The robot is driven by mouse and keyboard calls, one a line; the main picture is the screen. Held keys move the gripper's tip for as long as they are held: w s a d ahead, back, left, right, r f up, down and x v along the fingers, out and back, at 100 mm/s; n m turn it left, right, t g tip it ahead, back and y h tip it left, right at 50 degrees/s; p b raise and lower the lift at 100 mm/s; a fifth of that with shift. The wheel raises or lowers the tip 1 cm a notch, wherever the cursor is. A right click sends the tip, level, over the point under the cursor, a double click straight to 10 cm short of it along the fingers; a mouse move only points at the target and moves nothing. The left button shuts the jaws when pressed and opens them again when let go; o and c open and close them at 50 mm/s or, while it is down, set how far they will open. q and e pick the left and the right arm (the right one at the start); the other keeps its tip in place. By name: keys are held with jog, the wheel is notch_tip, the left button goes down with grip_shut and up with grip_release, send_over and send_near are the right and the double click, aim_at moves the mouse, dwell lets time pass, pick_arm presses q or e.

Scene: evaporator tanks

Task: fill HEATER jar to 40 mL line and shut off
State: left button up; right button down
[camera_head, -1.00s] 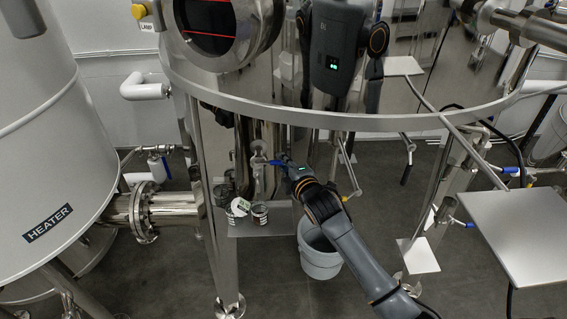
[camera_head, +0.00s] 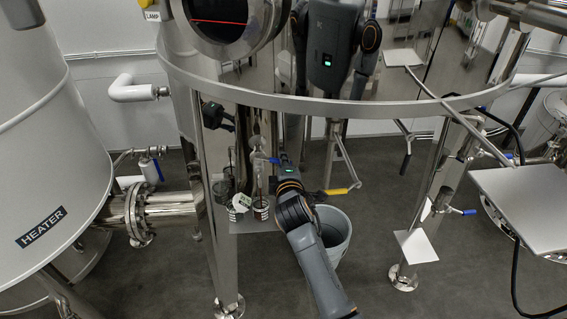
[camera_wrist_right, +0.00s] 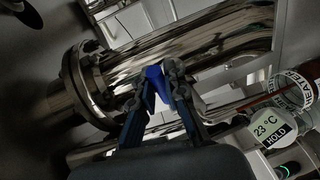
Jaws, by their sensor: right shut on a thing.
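The HEATER jar (camera_head: 261,210) stands on a small shelf under the tap (camera_head: 258,160) of the middle tank. In the right wrist view the jar (camera_wrist_right: 292,92) is at the right edge with part of its HEATER lettering showing. A thin reddish streak runs from the tap down to the jar, like a stream. The jar's level against its lines is too small to read. My right gripper (camera_head: 272,161) is at the tap. In the wrist view its fingers (camera_wrist_right: 160,84) are shut on the blue valve handle (camera_wrist_right: 154,78). My left gripper is not in view.
A grey bucket (camera_head: 338,240) is on the floor to the right. The HEATER tank (camera_head: 50,150) fills the left.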

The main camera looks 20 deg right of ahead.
jog(key=c, duration=1.3)
grip_release()
jog(key=shift+c, duration=0.2)
jog(key=v, duration=1.2)
